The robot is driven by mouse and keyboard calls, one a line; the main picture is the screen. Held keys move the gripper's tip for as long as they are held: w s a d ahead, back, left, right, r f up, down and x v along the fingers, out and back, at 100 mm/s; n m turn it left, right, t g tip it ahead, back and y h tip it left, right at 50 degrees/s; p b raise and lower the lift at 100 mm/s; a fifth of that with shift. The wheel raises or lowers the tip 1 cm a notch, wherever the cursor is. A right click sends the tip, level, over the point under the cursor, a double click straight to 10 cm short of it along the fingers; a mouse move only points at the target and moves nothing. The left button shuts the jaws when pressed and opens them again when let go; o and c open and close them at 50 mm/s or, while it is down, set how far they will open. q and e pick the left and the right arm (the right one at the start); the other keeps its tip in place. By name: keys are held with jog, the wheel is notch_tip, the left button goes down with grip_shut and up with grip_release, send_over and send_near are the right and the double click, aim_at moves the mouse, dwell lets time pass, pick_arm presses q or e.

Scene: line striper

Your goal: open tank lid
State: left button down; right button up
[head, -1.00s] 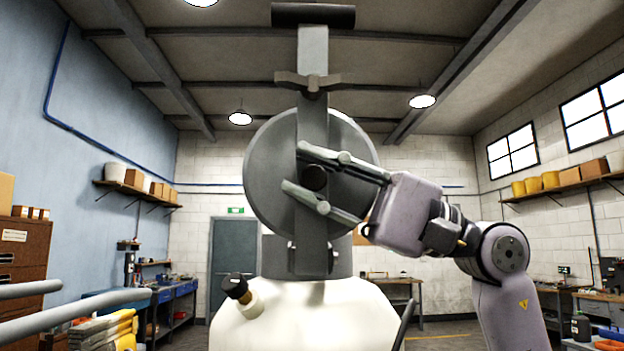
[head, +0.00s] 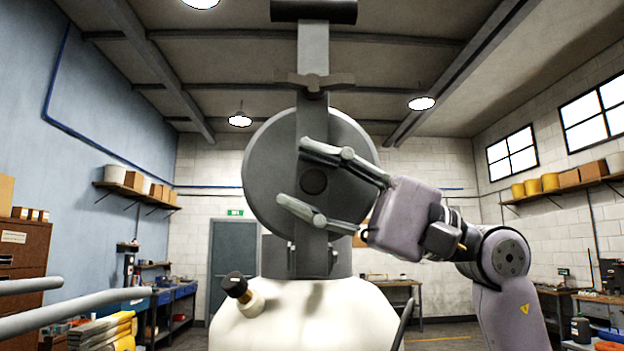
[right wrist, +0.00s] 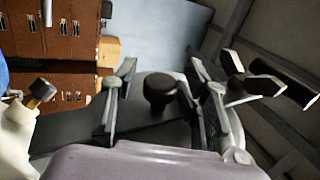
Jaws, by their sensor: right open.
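The tank lid (head: 262,165) is a round grey disc standing upright above the grey neck (head: 345,258) of the white tank (head: 310,315). A flat grey bar (head: 313,120) crosses it, with a dark round knob (head: 314,181) at its middle. My right gripper (head: 292,173) is open, one finger above the knob and one below. In the right wrist view the black knob (right wrist: 160,88) stands between the spread fingers (right wrist: 164,75), with a gap on both sides. My left gripper is not in view.
A winged grey clamp handle (head: 315,80) and a dark cylindrical grip (head: 313,11) sit higher on the bar. A black-capped fitting (head: 237,287) sticks out of the tank's left shoulder. Grey rods (head: 75,313) reach in at lower left. Benches and shelves stand well back.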

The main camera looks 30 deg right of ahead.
jog(key=shift+d+r, duration=0.1)
jog(key=v, duration=1.2)
